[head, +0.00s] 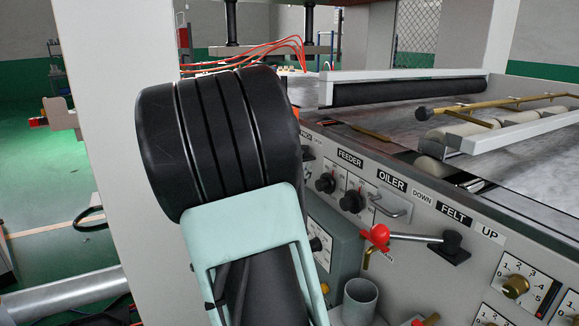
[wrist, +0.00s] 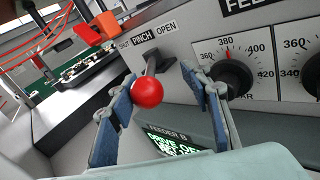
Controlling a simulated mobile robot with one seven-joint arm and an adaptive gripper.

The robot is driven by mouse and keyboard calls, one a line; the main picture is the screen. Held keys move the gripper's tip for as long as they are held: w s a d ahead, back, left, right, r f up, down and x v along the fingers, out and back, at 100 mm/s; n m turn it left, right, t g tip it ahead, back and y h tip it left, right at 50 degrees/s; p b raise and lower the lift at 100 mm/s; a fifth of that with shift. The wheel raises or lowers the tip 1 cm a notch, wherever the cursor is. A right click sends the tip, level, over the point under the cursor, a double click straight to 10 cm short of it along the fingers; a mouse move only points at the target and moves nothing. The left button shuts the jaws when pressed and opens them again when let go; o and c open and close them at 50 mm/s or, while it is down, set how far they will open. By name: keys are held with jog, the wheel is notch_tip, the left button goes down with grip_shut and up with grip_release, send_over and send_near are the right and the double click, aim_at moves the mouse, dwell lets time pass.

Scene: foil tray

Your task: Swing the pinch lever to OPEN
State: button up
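The pinch lever is a dark stem (wrist: 153,66) with a red ball knob (wrist: 147,92), in the middle of the wrist view. It comes out of the grey panel below the PINCH label (wrist: 144,36), with the OPEN label (wrist: 166,27) to its right. The knob sits toward the lower left of the stem's base. My gripper (wrist: 166,98) is open, with one blue-padded finger on each side of the knob. The left finger looks very close to the knob; I cannot tell whether they touch. In the head view my arm hides the lever and my gripper.
A dial (wrist: 230,76) sits close right of my right finger. A lit display (wrist: 175,142) is below the lever.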

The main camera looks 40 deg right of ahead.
jog(key=o, duration=0.5)
jog(key=shift+s+d+r, duration=0.1)
jog(key=shift+s+d, duration=0.1)
jog(key=shift+c, duration=0.2)
jog(key=shift+o, duration=0.2)
jog(key=shift+w+a, duration=0.1)
jog(key=shift+w, duration=0.05)
jog(key=shift+a, duration=0.2)
jog(key=v, duration=1.1)
jog(key=shift+s+a, duration=0.3)
